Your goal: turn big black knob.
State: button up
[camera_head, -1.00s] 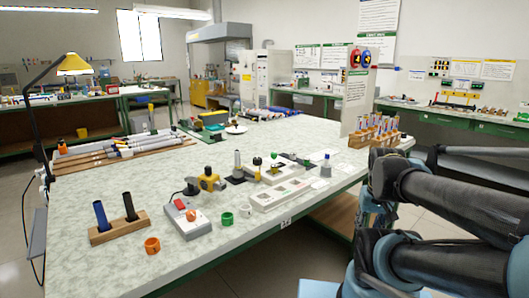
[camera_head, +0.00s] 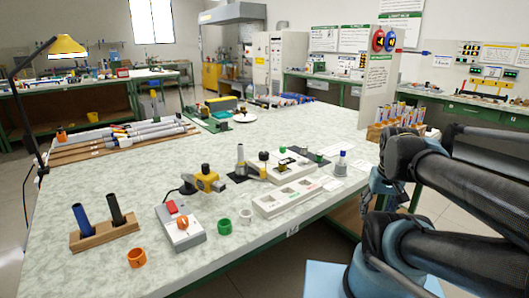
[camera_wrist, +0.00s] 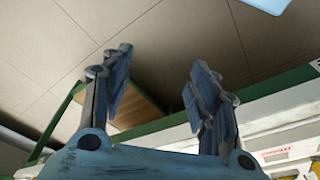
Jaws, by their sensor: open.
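A yellow device (camera_head: 211,184) with a black round part (camera_head: 206,169) on top stands near the table's front. I cannot tell for certain which one is the big black knob. A grey box (camera_head: 194,240) with a red switch and an orange knob (camera_head: 182,222) stands to the left of the yellow device. My gripper (camera_wrist: 160,78) is open and empty in the wrist view, over the floor beside the table edge. It is well apart from these things; the head view does not clearly show its fingers.
A wooden block (camera_head: 103,236) holds a blue and a black rod. An orange ring (camera_head: 136,258), a green ring (camera_head: 225,226) and a white tray (camera_head: 288,196) line the front. A rack of tubes (camera_head: 376,133) stands at the right. The table (camera_head: 110,178) is bare at middle left.

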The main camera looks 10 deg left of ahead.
jog(key=w+a+r+n, duration=0.2)
jog(key=w+a+r, duration=0.4)
jog(key=w+r, duration=0.4)
notch_tip(320, 180, up, 13)
jog(key=n+g, duration=0.2)
jog(key=n, duration=0.3)
send_over(264, 152)
jog(key=f, duration=1.7)
jog(key=shift+s, duration=0.2)
jog(key=c, duration=1.1)
